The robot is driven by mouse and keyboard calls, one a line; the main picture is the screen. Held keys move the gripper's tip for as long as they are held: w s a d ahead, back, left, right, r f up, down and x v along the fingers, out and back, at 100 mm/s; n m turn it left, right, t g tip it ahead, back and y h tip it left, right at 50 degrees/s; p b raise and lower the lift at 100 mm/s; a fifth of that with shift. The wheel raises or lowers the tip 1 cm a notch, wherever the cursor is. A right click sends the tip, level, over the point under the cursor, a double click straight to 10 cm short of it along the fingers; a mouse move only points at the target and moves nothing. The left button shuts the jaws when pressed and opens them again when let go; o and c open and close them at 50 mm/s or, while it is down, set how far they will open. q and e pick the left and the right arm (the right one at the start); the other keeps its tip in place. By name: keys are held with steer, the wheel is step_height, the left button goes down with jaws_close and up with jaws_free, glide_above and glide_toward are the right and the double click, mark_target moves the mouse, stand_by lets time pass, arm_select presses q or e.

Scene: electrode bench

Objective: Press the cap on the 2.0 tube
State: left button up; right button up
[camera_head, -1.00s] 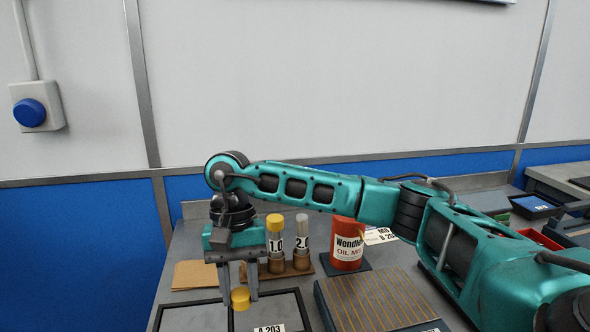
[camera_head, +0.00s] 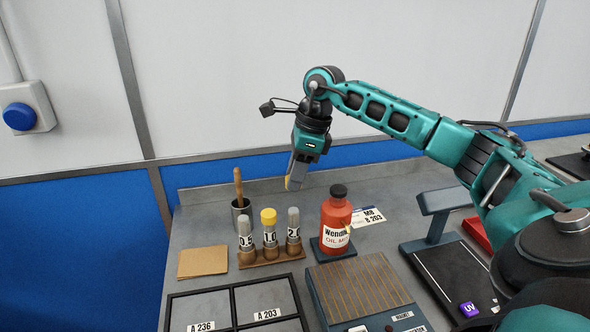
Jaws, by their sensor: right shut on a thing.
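The 2.0 tube (camera_head: 293,222) stands upright in the right place of a brown wooden rack (camera_head: 272,256); its top is grey, with no yellow cap on it. My right gripper (camera_head: 292,185) is above the tube, apart from it, pointing down. It is seen nearly edge-on and is shut on a yellow cap (camera_head: 287,183), of which only a sliver shows. The 1.0 tube (camera_head: 269,238) stands in the middle of the rack with a yellow cap on. Another grey-topped tube (camera_head: 245,229) stands at the left. My left gripper is out of view.
A red oil bottle (camera_head: 336,222) stands close right of the rack. A dark cup (camera_head: 241,217) with a wooden-handled tool is behind it. A cardboard piece (camera_head: 203,262) lies left. A framed tray (camera_head: 233,308) and a ribbed plate (camera_head: 360,289) lie in front.

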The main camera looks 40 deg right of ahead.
steer(key=b, duration=0.3)
glide_above(291, 210)
steer(key=f, duration=0.4)
steer(key=shift+s+d+f, duration=0.15)
steer(key=shift+s+d, duration=0.2)
steer(key=shift+f+b, duration=0.55)
steer(key=shift+f, duration=0.2)
steer(key=shift+f+p, duration=0.15)
steer(key=shift+p, duration=0.3)
stand_by(1.2)
steer(key=o, duration=1.1)
steer(key=shift+c, duration=0.2)
steer(key=shift+o, duration=0.4)
